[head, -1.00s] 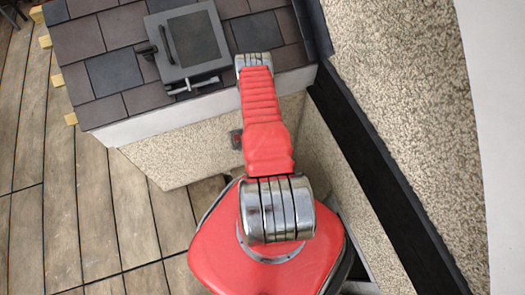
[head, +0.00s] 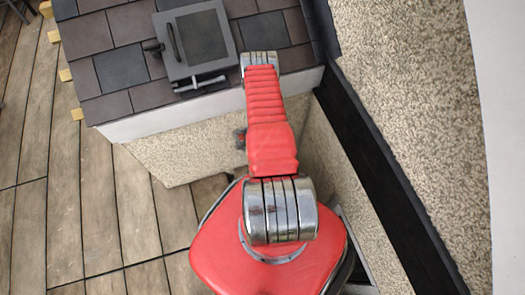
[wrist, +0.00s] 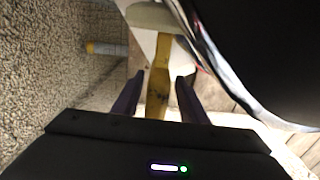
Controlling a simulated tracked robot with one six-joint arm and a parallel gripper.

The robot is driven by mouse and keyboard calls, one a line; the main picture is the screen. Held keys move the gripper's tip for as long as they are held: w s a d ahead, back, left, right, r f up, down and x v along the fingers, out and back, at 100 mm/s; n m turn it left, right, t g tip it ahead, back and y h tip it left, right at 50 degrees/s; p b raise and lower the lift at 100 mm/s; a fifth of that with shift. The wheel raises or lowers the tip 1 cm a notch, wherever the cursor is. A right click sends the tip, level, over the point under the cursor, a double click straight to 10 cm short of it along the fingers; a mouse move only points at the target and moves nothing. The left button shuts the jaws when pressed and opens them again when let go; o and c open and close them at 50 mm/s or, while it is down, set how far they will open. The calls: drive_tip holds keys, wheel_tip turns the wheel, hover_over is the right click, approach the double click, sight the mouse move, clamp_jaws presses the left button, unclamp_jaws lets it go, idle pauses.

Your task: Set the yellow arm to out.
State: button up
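In the wrist view a flat yellow arm (wrist: 160,75) runs down from a pale block (wrist: 150,15) and passes between the two dark fingers of my gripper (wrist: 157,88). The fingers stand apart with a gap on each side of it. Its lower end is hidden behind my gripper's body. Whether a finger touches it, I cannot tell. In the head view my gripper and the yellow arm are hidden behind my red arm.
A pebbled wall (wrist: 50,60) lies close on the left in the wrist view, with a pale yellow-ended cylinder (wrist: 105,48) beside it. A dark rounded mass (wrist: 260,50) fills the right. In the head view are a tiled roof (head: 120,70), a roof window (head: 205,45) and plank flooring (head: 70,210).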

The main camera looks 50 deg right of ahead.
drive_tip(key=shift+r, duration=6.65)
drive_tip(key=shift+f, duration=0.1)
drive_tip(key=shift+f, duration=5.15)
drive_tip(key=shift+r, duration=0.1)
drive_tip(key=shift+s+f, duration=0.1)
drive_tip(key=shift+f, duration=1.55)
drive_tip(key=shift+d+f, duration=0.15)
drive_tip(key=shift+s+d+n, duration=0.25)
drive_tip(key=shift+d+n, duration=0.05)
drive_tip(key=shift+d, duration=0.05)
drive_tip(key=shift+a, duration=0.1)
